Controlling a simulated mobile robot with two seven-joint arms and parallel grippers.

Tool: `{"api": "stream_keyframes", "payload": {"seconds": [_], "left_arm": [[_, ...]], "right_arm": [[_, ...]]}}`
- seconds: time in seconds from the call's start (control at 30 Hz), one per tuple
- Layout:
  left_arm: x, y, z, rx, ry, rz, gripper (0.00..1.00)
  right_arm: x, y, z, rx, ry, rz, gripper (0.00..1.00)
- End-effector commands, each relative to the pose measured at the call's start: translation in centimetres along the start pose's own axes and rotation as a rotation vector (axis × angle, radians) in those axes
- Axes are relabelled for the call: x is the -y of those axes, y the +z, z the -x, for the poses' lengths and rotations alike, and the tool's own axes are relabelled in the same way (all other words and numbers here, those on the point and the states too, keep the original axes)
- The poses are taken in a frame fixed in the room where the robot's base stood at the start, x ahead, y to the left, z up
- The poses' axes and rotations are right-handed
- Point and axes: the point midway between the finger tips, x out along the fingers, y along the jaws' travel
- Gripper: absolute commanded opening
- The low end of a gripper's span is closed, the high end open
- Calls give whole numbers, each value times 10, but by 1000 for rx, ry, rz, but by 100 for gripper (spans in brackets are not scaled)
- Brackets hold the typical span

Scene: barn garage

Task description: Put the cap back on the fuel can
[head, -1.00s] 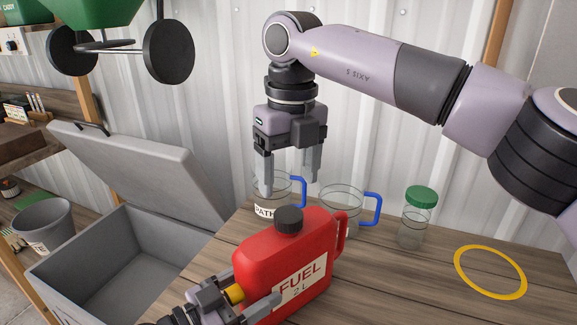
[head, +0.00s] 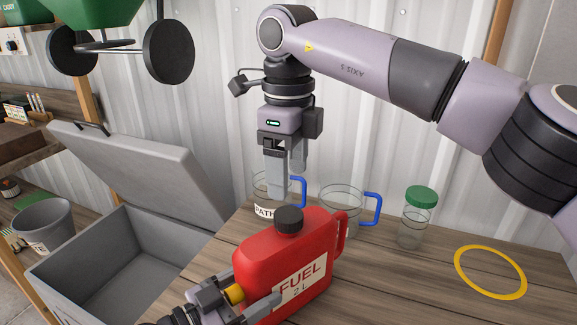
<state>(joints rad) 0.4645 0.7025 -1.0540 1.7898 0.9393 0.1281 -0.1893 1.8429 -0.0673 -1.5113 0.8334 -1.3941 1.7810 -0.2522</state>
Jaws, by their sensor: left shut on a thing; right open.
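The red fuel can (head: 300,238) stands upright on the wooden bench, with a label reading FUEL 2 L. A black cap (head: 289,219) sits on its top opening; whether it is threaded tight I cannot tell. My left gripper (head: 250,298) is shut on the lower left side of the can. My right gripper (head: 286,182) is open and empty, pointing down just above and behind the cap. Its fingers are apart from the cap and overlap the jug behind in the view.
Two clear jugs with blue handles, a left one (head: 266,211) and a right one (head: 341,213), stand behind the can. A green-lidded jar (head: 416,218) and a yellow ring (head: 490,272) are to the right. An open grey bin (head: 120,265) is at left.

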Motion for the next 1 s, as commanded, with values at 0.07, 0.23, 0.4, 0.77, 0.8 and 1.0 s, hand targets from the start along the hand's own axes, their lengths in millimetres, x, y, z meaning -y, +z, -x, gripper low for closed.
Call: {"api": "stream_keyframes", "payload": {"seconds": [0.07,0.23,0.4,0.77,0.8,1.0], "left_arm": [[0,-1,0,-2,0,0,0],[0,-1,0,-2,0,0,0],[0,-1,0,-2,0,0,0],[0,-1,0,-2,0,0,0],[0,-1,0,-2,0,0,0],[0,-1,0,-2,0,0,0]], "right_arm": [[0,0,-6,-2,1,-1,73],[0,-1,-30,-4,2,0,73],[0,-1,-57,-2,3,-1,73],[0,0,-80,-1,0,-3,73],[0,0,-80,-1,0,-3,73],[0,0,-79,-1,0,-3,60]]}}
